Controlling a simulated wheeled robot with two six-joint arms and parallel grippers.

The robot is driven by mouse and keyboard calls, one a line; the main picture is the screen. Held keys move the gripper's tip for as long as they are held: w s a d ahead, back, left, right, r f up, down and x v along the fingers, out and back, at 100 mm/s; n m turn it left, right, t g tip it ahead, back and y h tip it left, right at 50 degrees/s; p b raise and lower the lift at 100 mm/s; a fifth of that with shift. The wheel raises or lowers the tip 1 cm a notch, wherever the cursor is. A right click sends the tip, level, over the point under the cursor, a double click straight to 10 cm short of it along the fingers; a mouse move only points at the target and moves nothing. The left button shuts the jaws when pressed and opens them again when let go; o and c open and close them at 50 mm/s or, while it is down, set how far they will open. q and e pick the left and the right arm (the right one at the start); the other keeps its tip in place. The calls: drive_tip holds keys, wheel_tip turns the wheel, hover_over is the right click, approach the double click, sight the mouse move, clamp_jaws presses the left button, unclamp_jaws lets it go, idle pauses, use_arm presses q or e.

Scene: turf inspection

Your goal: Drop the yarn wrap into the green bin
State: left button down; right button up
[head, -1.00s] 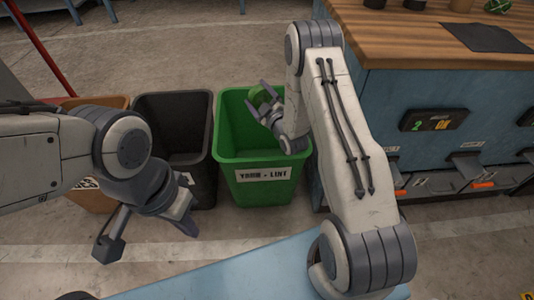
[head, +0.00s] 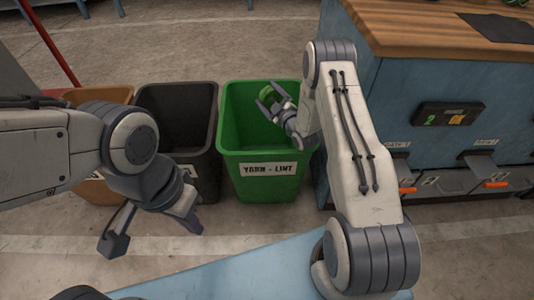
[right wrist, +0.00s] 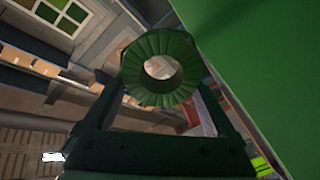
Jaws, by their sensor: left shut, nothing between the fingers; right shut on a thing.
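The yarn wrap (head: 273,94) is a dark green ribbed ring in my right gripper (head: 270,97). In the right wrist view the wrap (right wrist: 160,97) sits between my two fingers, with its hole facing the camera. The green bin (head: 268,185) is open-topped and labelled "YARN - LINT". In the head view the wrap and right fingers appear over the bin's opening; their height above its rim is hard to tell. My left gripper (head: 190,222) is shut and empty, in front of the black bin.
A black bin (head: 205,165) and an orange-brown bin (head: 90,99) stand left of the green bin. A blue workbench (head: 400,85) with a wooden top stands close on the right. A blue surface (head: 230,275) lies in front.

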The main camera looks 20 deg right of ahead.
drive_tip(key=o, duration=1)
drive_tip(key=shift+o, duration=0.2)
drive_tip(key=shift+s, duration=0.1)
drive_tip(key=s+d+p, duration=0.2)
drive_tip(key=s+p, duration=0.1)
drive_tip(key=s, duration=0.7)
